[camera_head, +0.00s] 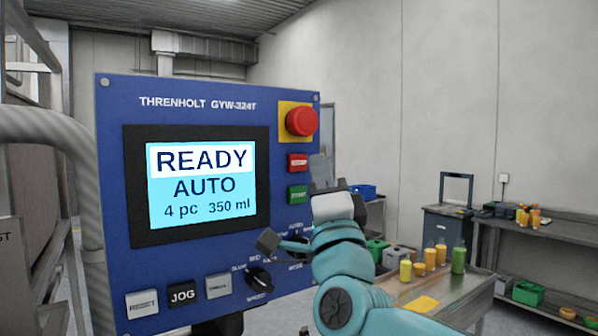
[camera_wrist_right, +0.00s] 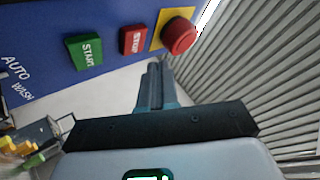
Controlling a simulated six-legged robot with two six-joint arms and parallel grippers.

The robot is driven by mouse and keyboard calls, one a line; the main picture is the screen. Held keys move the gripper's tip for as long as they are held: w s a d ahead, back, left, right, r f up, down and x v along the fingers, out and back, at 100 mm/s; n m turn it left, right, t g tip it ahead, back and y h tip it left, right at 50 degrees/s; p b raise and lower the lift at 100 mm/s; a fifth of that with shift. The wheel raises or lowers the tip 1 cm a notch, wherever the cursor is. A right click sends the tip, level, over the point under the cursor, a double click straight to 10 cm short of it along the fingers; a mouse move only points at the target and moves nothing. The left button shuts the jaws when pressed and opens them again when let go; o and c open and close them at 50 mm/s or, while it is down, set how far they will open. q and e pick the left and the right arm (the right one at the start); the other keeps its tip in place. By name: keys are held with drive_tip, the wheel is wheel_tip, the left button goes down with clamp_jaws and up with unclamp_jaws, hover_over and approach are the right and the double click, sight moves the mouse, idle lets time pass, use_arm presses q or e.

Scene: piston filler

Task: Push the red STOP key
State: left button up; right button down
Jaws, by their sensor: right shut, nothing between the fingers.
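The red STOP key (camera_head: 297,162) is a small rectangular key on the right side of the blue panel, between the red mushroom button and the green START key (camera_head: 297,193). The STOP key also shows in the right wrist view (camera_wrist_right: 133,39), with its label readable. My right gripper (camera_head: 318,168) is shut and empty, just right of the STOP key in the head view. In the right wrist view its fingertips (camera_wrist_right: 153,68) are just below and to the right of the key; a gap shows in the picture. My left gripper is out of view.
The red mushroom button (camera_head: 301,121) on its yellow plate sits just above the STOP key. The panel screen (camera_head: 201,185) reads READY, AUTO, 4 pc 350 ml. A black knob (camera_head: 260,278) and JOG key (camera_head: 183,294) are lower. A table (camera_head: 455,300) with bottles stands right.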

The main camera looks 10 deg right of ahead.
drive_tip(key=s+b, duration=0.1)
drive_tip(key=s+d, duration=0.1)
drive_tip(key=s, duration=0.1)
drive_tip(key=shift+b, duration=0.35)
idle(0.6)
